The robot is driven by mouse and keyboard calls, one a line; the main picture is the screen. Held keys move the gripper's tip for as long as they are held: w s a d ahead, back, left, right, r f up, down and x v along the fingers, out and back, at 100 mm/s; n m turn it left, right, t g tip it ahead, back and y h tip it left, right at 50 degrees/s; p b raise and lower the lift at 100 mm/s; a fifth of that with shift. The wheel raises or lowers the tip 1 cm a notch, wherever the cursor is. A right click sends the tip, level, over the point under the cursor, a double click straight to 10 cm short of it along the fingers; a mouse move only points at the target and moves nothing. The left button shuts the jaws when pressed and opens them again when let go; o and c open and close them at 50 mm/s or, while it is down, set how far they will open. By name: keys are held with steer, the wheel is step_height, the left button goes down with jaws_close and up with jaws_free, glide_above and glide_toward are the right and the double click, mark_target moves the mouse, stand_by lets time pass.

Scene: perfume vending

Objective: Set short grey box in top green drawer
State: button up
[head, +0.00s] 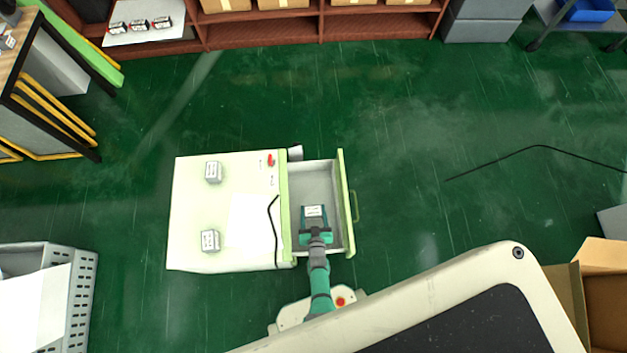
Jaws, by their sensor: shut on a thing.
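The green-fronted cabinet (210,258) stands left of centre in the head view, seen from above. Its top green drawer (343,185) is pulled out to the right, and its grey inside shows. My gripper (314,218) is over the near half of the open drawer. It is shut on a short grey box (314,211) with a pale labelled top. I cannot tell whether the box touches the drawer floor. Two similar grey boxes stand on the cabinet top, one at the back (213,172) and one nearer (210,240).
A white sheet and a black strip lie on the cabinet top near a small red item (270,160). A grey crate (82,290) stands at the lower left. Cardboard boxes (603,255) stand at the lower right. The green floor right of the drawer is clear except for a thin black cable.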

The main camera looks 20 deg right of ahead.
steer(key=o, duration=1.1)
steer(key=shift+o, duration=0.2)
steer(key=shift+r, duration=0.1)
steer(key=shift+r, duration=0.4)
steer(key=v, duration=1.1)
steer(key=s+a+r+n+y, duration=0.1)
steer(key=s+a+r, duration=0.2)
steer(key=r, duration=1.2)
steer(key=s+a+r+n+t+y, duration=0.1)
steer(key=s+a+r, duration=0.2)
steer(key=r, duration=1.2)
steer(key=s+a+r+n+t+y, duration=0.1)
steer(key=s+a+r, duration=0.2)
steer(key=r, duration=1.2)
steer(key=shift+s+a+r+y, duration=0.2)
steer(key=shift+s+a+y, duration=0.15)
steer(key=shift+s, duration=0.5)
